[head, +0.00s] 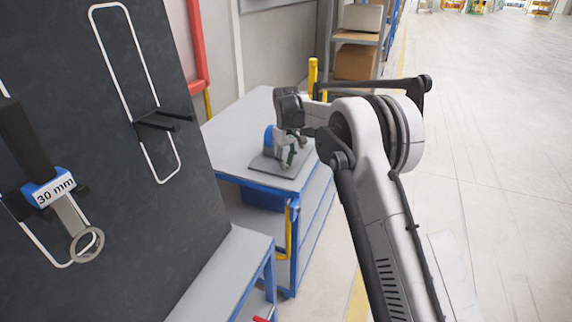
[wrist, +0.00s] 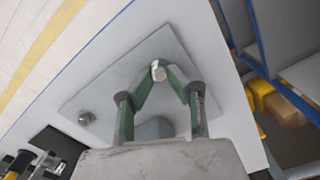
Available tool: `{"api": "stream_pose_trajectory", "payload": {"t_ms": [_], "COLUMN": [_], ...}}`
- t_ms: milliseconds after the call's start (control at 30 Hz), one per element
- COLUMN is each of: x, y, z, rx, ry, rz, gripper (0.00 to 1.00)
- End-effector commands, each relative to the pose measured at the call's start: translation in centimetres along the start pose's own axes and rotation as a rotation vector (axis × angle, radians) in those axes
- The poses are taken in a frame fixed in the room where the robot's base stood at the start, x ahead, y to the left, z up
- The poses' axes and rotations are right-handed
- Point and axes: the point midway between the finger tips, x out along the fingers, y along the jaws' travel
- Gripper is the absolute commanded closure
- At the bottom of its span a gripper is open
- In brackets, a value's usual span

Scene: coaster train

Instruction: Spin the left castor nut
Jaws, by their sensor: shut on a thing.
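A grey base plate (head: 272,166) lies on the light-topped workbench (head: 233,128), with a blue wheel-like part (head: 270,138) above it.
A dark tool board (head: 100,220) stands at the left with a 30 mm wrench (head: 68,212) hanging on it. Yellow posts (head: 312,76) and shelving with boxes (head: 355,62) stand behind the bench. The floor (head: 480,120) at the right is open.

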Motion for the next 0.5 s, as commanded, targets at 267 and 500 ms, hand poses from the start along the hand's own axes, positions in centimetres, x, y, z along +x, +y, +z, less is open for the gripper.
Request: {"api": "stream_pose_trajectory", "payload": {"t_ms": [267, 500], "x": [-0.11, -0.14], "y": [0.16, 0.25], "z": [-0.04, -0.01], "rx": [0.261, 0.489], "ry": [0.002, 0.003], "rz": [0.001, 0.001], "gripper": [1.0, 1.0]}}
